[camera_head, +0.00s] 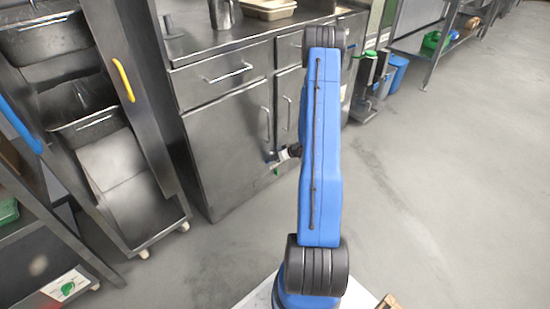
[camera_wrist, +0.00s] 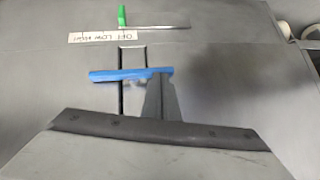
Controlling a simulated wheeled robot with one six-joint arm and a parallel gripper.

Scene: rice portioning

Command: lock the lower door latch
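In the wrist view, a blue bar (camera_wrist: 131,74) lies across a dark upright slot or rod on a grey metal face. I cannot tell for certain that it is the lower door latch. A thin silver bar with a green tip (camera_wrist: 122,16) lies above it. My gripper (camera_head: 284,155) is in front of the steel cabinet, near the handle of its lower door (camera_head: 228,150); my blue arm hides part of it. In the wrist view a grey part reaches the blue bar, but the fingers cannot be told apart.
A rack with a yellow handle (camera_head: 123,79) and metal pans stands at left. A worktop (camera_head: 225,38) is above the cabinet drawers. The floor (camera_head: 430,190) at right is clear.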

